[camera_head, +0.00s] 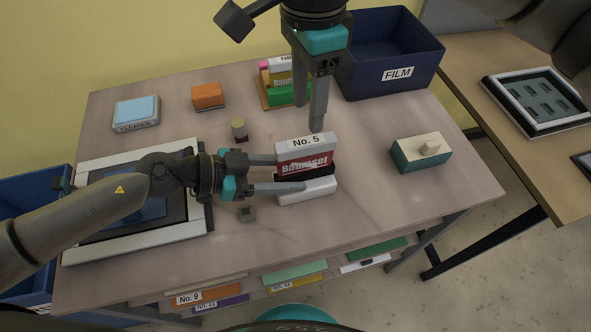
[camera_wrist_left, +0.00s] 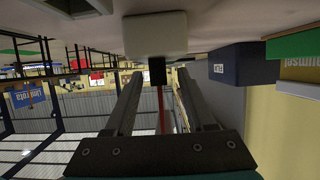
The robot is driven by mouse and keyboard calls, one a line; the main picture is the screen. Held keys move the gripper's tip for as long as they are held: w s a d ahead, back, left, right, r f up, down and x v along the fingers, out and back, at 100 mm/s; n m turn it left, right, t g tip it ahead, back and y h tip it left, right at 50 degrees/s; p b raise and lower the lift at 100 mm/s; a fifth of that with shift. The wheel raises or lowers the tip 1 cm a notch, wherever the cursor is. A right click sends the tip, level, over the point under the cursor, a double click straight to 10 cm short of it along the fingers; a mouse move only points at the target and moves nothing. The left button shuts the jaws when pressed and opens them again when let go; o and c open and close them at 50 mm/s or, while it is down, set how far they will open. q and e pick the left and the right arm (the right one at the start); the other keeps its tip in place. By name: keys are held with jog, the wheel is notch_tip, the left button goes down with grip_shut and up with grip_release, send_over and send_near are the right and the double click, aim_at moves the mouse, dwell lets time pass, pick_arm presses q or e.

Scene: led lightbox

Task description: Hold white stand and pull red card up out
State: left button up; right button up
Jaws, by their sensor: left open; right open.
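The white stand (camera_head: 307,191) sits on the table and holds the upright red card (camera_head: 304,162), which has a white top edge marked "No. 5". My left gripper (camera_head: 292,174) is open and comes from the left, one finger behind the card and one in front. In the left wrist view the white stand (camera_wrist_left: 155,36) is beyond the open fingers, with the card edge-on as a thin red line (camera_wrist_left: 162,120) between them. Contact cannot be told. My right gripper (camera_head: 309,115) is open, pointing down just above and behind the card's top edge, and empty.
A blue FILM bin (camera_head: 391,55) stands at the back right. A green and white block (camera_head: 420,153) is right of the stand. A lightbox frame (camera_head: 135,247) lies under my left arm.

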pick_arm(q)
jog(key=shift+x, duration=0.9)
jog(key=shift+c, duration=0.3)
grip_shut()
dwell(0.5)
dwell(0.4)
pick_arm(e)
jog(key=shift+o, duration=0.2)
dwell(1.0)
